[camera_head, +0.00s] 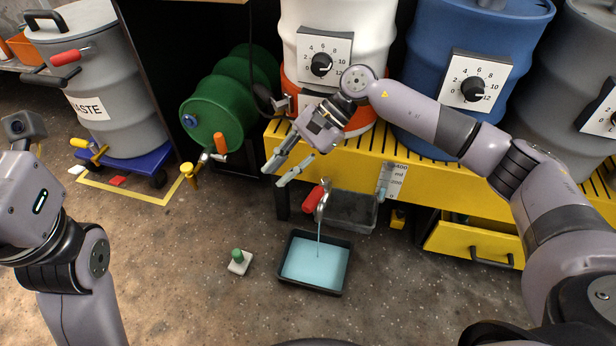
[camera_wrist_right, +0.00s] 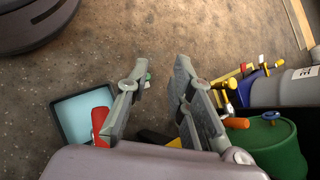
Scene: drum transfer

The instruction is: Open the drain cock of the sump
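The sump (camera_head: 352,212) is a dark, see-through box under the front edge of the yellow platform. Its drain cock has a red handle (camera_head: 315,197), also seen in the right wrist view (camera_wrist_right: 100,124). A thin stream of blue liquid falls from the cock into a black tray (camera_head: 292,286) on the floor, which holds a blue pool. My right gripper (camera_head: 274,177) is open and empty, above and left of the red handle and apart from it. In the right wrist view its fingers (camera_wrist_right: 160,62) stand apart with floor between them. My left arm shows at the left edge; its fingers are not visible.
A green drum (camera_head: 215,110) with an orange-handled tap lies left of the yellow platform (camera_head: 300,140), which bears upright drums with dials. A small block with a green knob (camera_head: 238,261) is left of the tray. A yellow drawer (camera_head: 468,240) is open at right. The front floor is largely clear.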

